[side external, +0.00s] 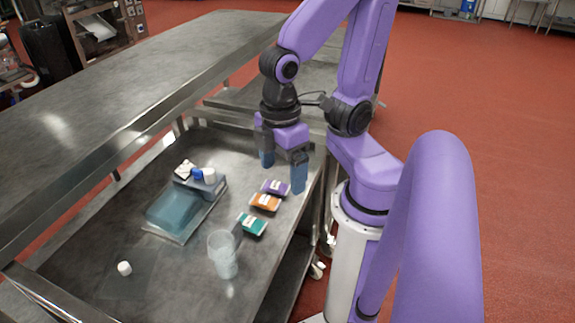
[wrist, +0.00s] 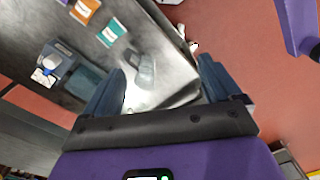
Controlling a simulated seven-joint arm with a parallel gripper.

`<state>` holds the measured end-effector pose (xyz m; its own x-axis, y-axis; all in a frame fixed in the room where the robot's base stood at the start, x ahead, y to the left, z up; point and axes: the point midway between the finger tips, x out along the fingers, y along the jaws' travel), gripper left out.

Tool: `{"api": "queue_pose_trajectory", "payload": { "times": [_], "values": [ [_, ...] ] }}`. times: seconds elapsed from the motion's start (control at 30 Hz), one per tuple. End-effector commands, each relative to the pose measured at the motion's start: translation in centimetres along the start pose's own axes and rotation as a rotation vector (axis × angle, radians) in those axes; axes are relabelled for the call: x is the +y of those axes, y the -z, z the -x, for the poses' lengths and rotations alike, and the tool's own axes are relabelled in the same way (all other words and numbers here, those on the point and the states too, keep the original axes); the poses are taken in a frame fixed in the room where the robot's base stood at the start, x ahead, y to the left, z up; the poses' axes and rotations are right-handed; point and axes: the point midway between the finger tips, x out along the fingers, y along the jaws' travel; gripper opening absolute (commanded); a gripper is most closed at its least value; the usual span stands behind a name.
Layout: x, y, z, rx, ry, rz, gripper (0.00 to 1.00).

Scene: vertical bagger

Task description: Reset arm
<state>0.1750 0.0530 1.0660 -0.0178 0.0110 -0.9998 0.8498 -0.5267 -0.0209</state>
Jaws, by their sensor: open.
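My gripper (side external: 283,172) hangs above the right end of the lower steel table (side external: 165,270), its two blue fingers apart with nothing between them. In the wrist view my gripper (wrist: 160,85) also shows open and empty, with the table edge and red floor beyond it. On the table near it lie a purple packet (side external: 276,187), an orange packet (side external: 265,202) and a teal packet (side external: 252,224) in a row, apart from the fingers. The orange packet (wrist: 86,9) and the teal packet (wrist: 111,33) show at the top of the wrist view.
A clear cup (side external: 223,255) stands near the front edge. A blue-grey machine (side external: 178,208) sits mid-table with small white and blue items at its back. A white cap (side external: 124,268) lies at front left. A raised steel shelf (side external: 130,90) runs along the left.

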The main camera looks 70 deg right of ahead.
Motion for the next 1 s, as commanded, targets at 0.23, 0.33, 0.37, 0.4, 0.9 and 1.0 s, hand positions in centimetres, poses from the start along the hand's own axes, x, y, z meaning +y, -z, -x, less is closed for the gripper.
{"api": "queue_pose_trajectory", "payload": {
  "times": [0.23,0.33,0.37,0.4,0.9,1.0],
  "values": [
    [-0.96,-0.57,0.51,0.03,-0.019,0.084,0.91],
    [-0.97,-0.57,0.51,0.03,-0.02,0.085,0.91],
    [-0.97,-0.57,0.51,0.03,-0.019,0.085,0.91],
    [-0.97,-0.57,0.5,0.03,-0.019,0.084,0.91],
    [-0.97,-0.54,0.5,0.029,-0.018,0.083,0.91],
    [-0.97,-0.54,0.5,0.029,-0.018,0.082,0.91]
  ]
}}
